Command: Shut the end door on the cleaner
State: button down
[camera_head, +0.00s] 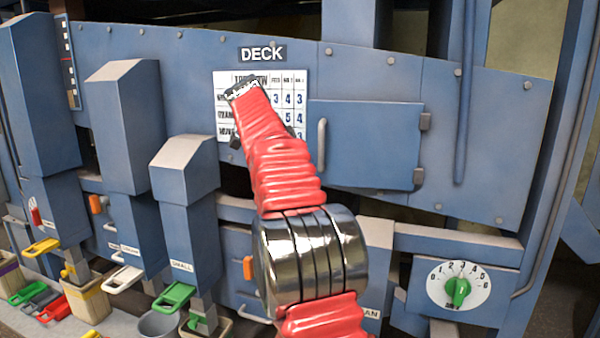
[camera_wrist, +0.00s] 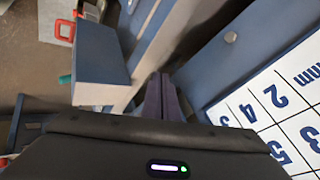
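A flat blue door (camera_head: 365,145) is on the right part of the blue cleaner housing (camera_head: 480,150), beside the chart. It has a pale upright handle (camera_head: 322,146) at its left edge and hinges at its right edge. A dark gap shows below it; I cannot tell exactly how far it stands from the housing. My gripper (camera_wrist: 161,82) shows in the wrist view with its dark fingers close together and nothing between them. In the head view my red arm reaches up in front of the chart, left of the door, and hides the gripper's fingers.
A white number chart (camera_head: 286,80) hangs under the DECK sign (camera_head: 262,54); it also fills the right of the wrist view (camera_wrist: 275,105). Blue spouts (camera_head: 125,120) stand out at left, above coloured slides and bins. A green dial (camera_head: 457,291) is at lower right.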

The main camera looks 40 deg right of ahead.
jog(key=w+v, duration=0.1)
jog(key=v, duration=0.8)
jog(key=shift+w+a+r, duration=0.3)
jog(key=shift+w+r, duration=0.05)
dwell(0.5)
